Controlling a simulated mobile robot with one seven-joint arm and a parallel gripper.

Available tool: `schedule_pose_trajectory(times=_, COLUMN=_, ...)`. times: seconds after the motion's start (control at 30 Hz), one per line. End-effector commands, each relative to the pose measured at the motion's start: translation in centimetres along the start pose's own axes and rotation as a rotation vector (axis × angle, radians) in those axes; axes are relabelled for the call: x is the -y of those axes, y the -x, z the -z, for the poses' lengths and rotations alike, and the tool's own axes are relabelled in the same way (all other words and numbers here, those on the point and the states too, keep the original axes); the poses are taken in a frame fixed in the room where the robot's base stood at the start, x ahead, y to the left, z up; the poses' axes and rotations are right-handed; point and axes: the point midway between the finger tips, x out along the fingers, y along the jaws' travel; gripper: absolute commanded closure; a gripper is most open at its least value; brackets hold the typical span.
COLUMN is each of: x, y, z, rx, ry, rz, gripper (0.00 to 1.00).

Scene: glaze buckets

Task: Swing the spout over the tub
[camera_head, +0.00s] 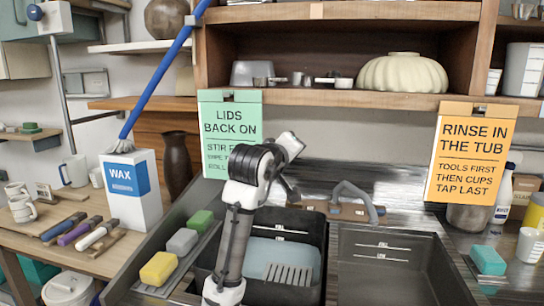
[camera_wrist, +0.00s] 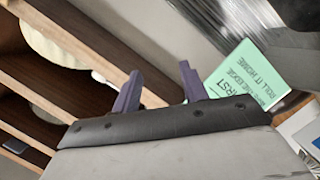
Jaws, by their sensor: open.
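The grey curved spout (camera_head: 357,194) rises from a wooden block (camera_head: 345,211) behind the sink. Its free end points right and forward, near the back left edge of the right basin (camera_head: 392,262). The left black tub (camera_head: 318,232) holds pale blue liquid and a ribbed light-coloured piece; my arm hides part of its left side. My gripper (camera_wrist: 160,80) is open and empty in the wrist view, its two dark fingers apart. In the head view my wrist is raised behind the left tub, left of the spout and apart from it; the fingers are not clear there.
A green sign (camera_head: 230,130) hangs behind my wrist and an orange sign (camera_head: 470,152) hangs at right. Yellow, grey and green sponges (camera_head: 181,242) line the left side. A wax box (camera_head: 132,190) stands farther left. The space above the right basin is clear.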

Motion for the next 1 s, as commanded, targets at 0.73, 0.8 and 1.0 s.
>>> schedule_pose_trajectory(times=0.73, x=1.2, y=2.2, z=3.1, rx=-0.136, ry=-0.033, rz=-0.067, gripper=0.67)
schedule_pose_trajectory(times=0.8, x=1.2, y=2.2, z=3.1, rx=-0.135, ry=-0.033, rz=-0.067, gripper=0.76)
schedule_pose_trajectory(times=1.0, x=-1.0, y=3.7, z=4.2, rx=-0.159, ry=-0.020, rz=-0.147, gripper=1.00)
